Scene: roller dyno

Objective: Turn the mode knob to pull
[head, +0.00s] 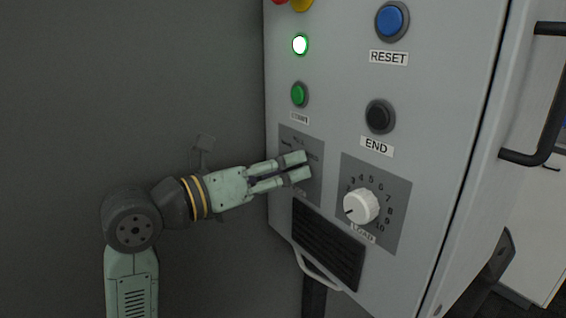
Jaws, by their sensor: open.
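The mode plate (314,192) is a dark grey panel on the front of the light grey cabinet, left of the load dial. Its lettering is mostly covered and too small to read. The mode knob cannot be made out; my gripper hides the middle of the plate. My gripper (303,166) reaches in from the left with its two pale green fingers apart, one above the other. The fingertips overlap the plate in the head view. I cannot tell whether they touch a knob.
The white load knob (361,206) stands close to the right of my fingertips. Above are the green button (299,94), a lit lamp (300,44), the black END button (380,117) and the blue RESET button (392,21). A dark vent (327,244) lies below.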

